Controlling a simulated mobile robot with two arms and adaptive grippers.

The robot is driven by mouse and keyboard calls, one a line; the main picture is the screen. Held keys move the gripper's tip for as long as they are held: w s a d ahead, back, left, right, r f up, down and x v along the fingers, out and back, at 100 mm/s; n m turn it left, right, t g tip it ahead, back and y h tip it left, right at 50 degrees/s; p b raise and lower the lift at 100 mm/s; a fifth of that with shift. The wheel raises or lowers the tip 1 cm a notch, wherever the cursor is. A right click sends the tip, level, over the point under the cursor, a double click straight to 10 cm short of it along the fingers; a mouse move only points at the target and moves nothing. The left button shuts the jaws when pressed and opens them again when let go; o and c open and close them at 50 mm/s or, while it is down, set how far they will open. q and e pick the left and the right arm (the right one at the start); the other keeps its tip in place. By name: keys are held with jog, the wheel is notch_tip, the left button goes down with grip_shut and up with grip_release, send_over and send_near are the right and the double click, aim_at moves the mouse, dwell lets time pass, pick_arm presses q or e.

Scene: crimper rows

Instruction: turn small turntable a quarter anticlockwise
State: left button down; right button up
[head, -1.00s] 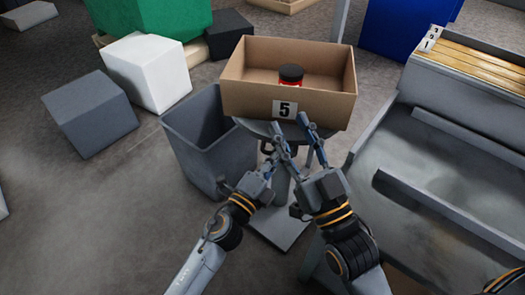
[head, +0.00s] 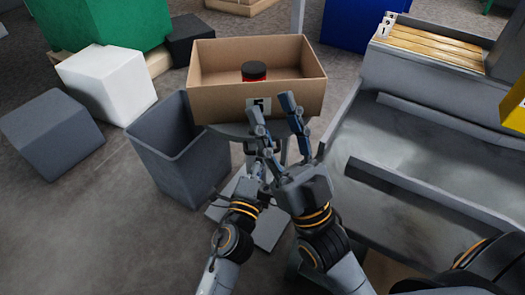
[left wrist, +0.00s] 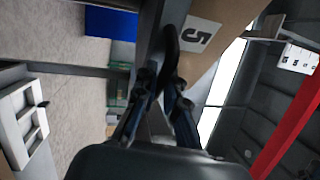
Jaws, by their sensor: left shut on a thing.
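The small turntable (head: 236,129) is a grey round top on a stand. It carries an open cardboard box (head: 212,108) labelled 5, with a black-lidded red jar (head: 254,72) inside. In the left wrist view, a dark curved handle (left wrist: 171,32) shows beside the box (left wrist: 222,50). My left gripper (left wrist: 159,82) is shut on this handle; in the head view it is largely hidden behind the right one. My right gripper (head: 275,117) is open, with its fingers in front of the box's label and apparently empty. Whether it touches the box is unclear.
A grey open bin (head: 136,122) stands close left of the turntable. A white cube (head: 105,84) and a grey cube (head: 50,133) lie farther left. A grey bench (head: 400,135) with raised rails is close on the right. Bare floor (head: 90,235) lies at lower left.

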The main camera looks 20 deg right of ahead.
pick_arm(q)
jog(key=c, duration=1.4)
grip_release()
jog(key=v, duration=1.2)
jog(key=shift+f, duration=0.15)
